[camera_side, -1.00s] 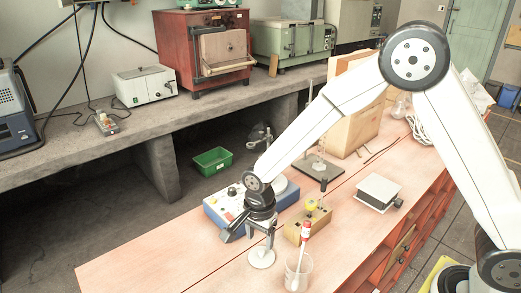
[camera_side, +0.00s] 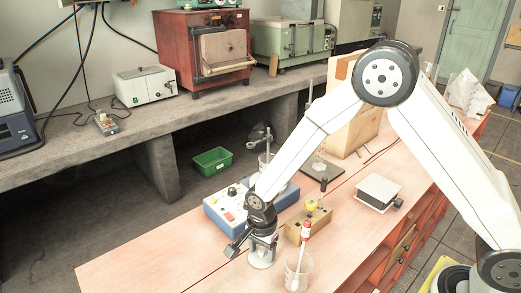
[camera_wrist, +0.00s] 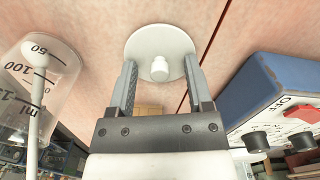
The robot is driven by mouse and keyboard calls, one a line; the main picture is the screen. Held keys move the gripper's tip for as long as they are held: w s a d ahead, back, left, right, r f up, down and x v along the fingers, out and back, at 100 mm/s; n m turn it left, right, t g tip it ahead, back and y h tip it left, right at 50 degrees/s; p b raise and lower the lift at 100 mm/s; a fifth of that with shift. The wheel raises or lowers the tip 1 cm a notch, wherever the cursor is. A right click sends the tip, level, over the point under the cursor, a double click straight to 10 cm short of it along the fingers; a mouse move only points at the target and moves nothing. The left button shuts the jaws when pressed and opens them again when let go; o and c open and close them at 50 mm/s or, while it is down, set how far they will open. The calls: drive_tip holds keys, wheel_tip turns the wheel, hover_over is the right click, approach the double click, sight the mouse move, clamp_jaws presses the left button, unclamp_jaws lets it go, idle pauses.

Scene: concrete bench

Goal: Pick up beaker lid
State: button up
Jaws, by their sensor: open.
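The beaker lid, a white disc with a small round knob (camera_wrist: 160,68), lies flat on the wooden bench top. In the side view the lid (camera_side: 261,264) shows just under my gripper, partly hidden by it. My gripper (camera_side: 262,248) points down over the lid. In the wrist view its two dark fingers (camera_wrist: 160,80) are apart, one on each side of the knob, with nothing held between them. I cannot tell whether the fingertips touch the disc.
A clear graduated beaker (camera_side: 298,275) with a red-topped dropper stands close to the right; it also shows in the wrist view (camera_wrist: 30,95). A blue control box (camera_side: 232,212) and a wooden block (camera_side: 318,222) stand behind. Bare bench lies to the left.

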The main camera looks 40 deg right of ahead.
sight(262, 250)
clamp_jaws()
drive_tip(key=shift+r, duration=0.1)
idle(0.3)
wheel_tip(262, 250, up, 10)
idle(0.8)
drive_tip(key=shift+r, duration=0.15)
idle(0.5)
drive_tip(key=shift+r, duration=1.3)
